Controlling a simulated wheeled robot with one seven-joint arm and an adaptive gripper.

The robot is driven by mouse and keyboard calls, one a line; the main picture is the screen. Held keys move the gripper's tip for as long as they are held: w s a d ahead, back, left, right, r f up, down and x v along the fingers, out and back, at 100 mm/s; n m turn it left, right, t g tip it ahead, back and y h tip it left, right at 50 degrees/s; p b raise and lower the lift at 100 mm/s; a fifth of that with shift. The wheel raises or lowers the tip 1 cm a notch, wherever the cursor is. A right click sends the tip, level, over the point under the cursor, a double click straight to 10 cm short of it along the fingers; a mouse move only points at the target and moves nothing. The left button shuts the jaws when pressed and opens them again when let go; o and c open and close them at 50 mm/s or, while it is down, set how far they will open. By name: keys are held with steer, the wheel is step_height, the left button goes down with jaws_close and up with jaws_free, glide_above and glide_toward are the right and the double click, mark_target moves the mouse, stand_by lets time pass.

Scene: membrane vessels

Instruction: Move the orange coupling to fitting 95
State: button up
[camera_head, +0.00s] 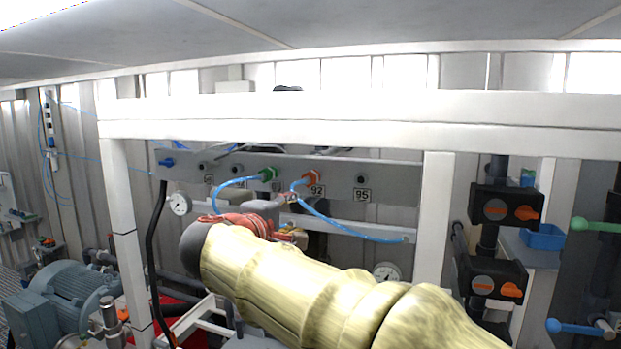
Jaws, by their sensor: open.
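The orange coupling (311,177) sits on the grey panel (335,172) at the fitting labelled 92, with a blue hose running from it. Fitting 95 (361,180) is a dark, bare port to its right, with its label just below. My arm, in a pale yellow cover, fills the lower middle. My gripper (285,199) shows only in part beyond the arm, just below and left of the orange coupling. It is open and apart from the coupling; its fingertips are hard to make out.
A green coupling (268,173) with a blue hose (232,181) sits left of the orange one. A white frame beam (360,122) crosses above the panel, and a white post (434,215) stands right of fitting 95. A gauge (387,272) is below.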

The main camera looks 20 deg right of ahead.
mark_target(305, 183)
step_height(305, 183, up, 6)
steer(key=t+h, duration=0.1)
steer(key=shift+s+t, duration=0.3)
steer(key=shift+s, duration=0.1)
steer(key=shift+d+r, duration=0.1)
steer(key=shift+d, duration=0.05)
steer(key=shift+w+d+p, duration=0.4)
steer(key=shift+w+p, duration=0.05)
steer(key=shift+w, duration=0.05)
steer(key=p+x, duration=0.1)
steer(key=x, duration=0.4)
steer(key=shift+w+d, duration=0.2)
steer(key=shift+x, duration=1.05)
steer(key=shift+b, duration=1)
steer(key=shift+c, duration=0.6)
